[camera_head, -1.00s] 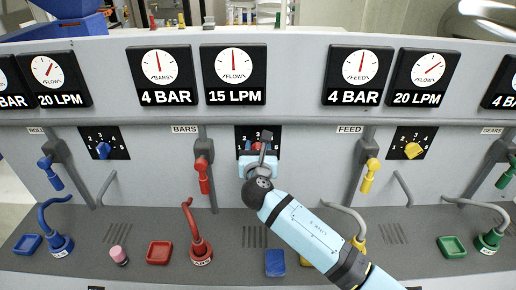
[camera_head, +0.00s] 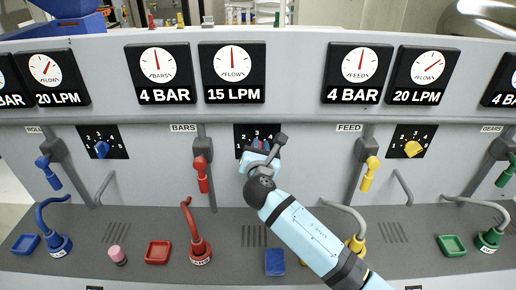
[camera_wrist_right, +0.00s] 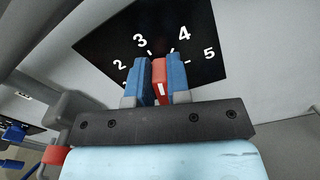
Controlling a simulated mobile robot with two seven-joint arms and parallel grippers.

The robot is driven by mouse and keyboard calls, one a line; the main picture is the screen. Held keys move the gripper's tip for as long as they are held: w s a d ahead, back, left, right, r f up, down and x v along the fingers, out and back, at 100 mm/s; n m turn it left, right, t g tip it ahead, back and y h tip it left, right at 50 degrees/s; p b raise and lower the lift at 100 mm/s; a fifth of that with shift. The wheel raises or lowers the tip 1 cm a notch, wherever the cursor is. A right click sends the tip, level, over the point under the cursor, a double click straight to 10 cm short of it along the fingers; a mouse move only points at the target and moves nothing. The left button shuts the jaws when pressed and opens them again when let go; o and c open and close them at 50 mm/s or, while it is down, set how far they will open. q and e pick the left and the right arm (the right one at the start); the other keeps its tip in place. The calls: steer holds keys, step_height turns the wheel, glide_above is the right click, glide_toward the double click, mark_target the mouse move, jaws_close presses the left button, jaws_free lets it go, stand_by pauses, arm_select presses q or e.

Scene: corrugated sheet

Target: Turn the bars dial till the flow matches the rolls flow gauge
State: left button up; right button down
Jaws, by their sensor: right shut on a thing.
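My right gripper (camera_head: 260,157) is at the bars dial's black scale plate (camera_head: 241,131), below the bars gauges. In the right wrist view its two blue fingers are shut on the red bars dial (camera_wrist_right: 160,80), between the 3 and 4 marks. In the head view the gripper mostly hides the dial. The bars flow gauge (camera_head: 232,70) reads 15 LPM, with its needle about upright. The rolls flow gauge (camera_head: 46,74) at the left reads 20 LPM, with its needle leaning right. My left gripper is not in view.
The bars pressure gauge (camera_head: 158,70) reads 4 BAR. A red valve lever (camera_head: 203,173) hangs left of my gripper. A blue dial (camera_head: 102,149) and a yellow dial (camera_head: 412,149) sit either side. Hoses and small trays stand on the ledge below.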

steer(key=m, duration=0.1)
steer(key=m+b, duration=0.1)
steer(key=m, duration=0.3)
steer(key=shift+d+f, duration=0.25)
steer(key=shift+d, duration=0.1)
steer(key=shift+b, duration=0.3)
steer(key=c, duration=1.1)
jaws_free()
steer(key=s+b, duration=0.1)
steer(key=s, duration=1.3)
steer(key=shift+w, duration=0.1)
